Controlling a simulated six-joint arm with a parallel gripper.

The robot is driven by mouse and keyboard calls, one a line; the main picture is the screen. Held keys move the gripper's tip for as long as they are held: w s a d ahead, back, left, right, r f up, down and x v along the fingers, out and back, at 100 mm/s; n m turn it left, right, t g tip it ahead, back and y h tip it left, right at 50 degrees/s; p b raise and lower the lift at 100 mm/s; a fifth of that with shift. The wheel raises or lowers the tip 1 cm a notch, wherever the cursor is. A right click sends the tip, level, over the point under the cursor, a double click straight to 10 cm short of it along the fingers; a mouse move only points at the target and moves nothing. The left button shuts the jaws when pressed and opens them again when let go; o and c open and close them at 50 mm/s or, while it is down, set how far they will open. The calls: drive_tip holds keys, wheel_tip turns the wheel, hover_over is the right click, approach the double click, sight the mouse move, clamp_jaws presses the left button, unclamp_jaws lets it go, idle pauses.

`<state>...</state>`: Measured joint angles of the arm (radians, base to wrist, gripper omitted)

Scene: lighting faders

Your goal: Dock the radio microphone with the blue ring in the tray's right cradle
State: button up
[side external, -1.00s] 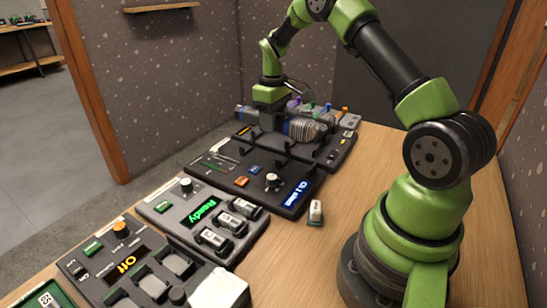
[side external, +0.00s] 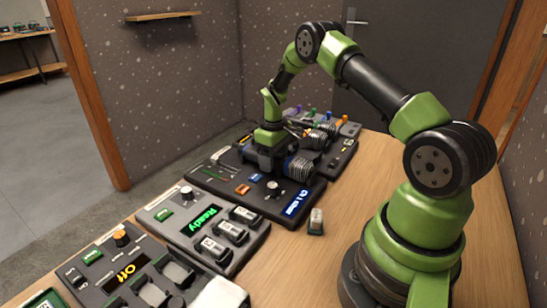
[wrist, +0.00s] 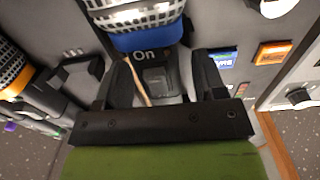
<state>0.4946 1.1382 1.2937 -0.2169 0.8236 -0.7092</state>
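The radio microphone with the blue ring (side external: 300,169) has a silver mesh head and lies roughly level over the dark tray (side external: 218,182). In the wrist view its blue ring (wrist: 148,38) is at the top, with a lit "On" on the dark body below it.
Another microphone, with an orange ring (wrist: 14,80), lies at the left in the wrist view. The tray has a white knob (side external: 273,187) and a blue display (side external: 297,198). A small white-topped item (side external: 316,220) stands on the table.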

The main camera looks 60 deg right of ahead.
drive_tip(key=shift+f, duration=0.1)
drive_tip(key=s+a+r+m+t, duration=0.15)
drive_tip(key=a+r, duration=0.35)
drive_tip(key=r, duration=0.7)
drive_tip(key=s+a+r+t, duration=0.2)
drive_tip(key=a+r, duration=0.4)
drive_tip(key=r, duration=0.6)
drive_tip(key=s+a+r+m+t+y, duration=0.1)
drive_tip(key=s+a+r+t, duration=0.1)
drive_tip(key=s+a, duration=0.3)
drive_tip(key=s+a+r+m+t+y, duration=0.1)
drive_tip(key=s+a, duration=0.4)
drive_tip(key=s, duration=0.7)
drive_tip(key=shift+a+r+t, duration=0.3)
drive_tip(key=shift+r+t, duration=0.05)
drive_tip(key=shift+r, duration=0.2)
drive_tip(key=shift+m, duration=0.25)
drive_tip(key=c, duration=0.3)
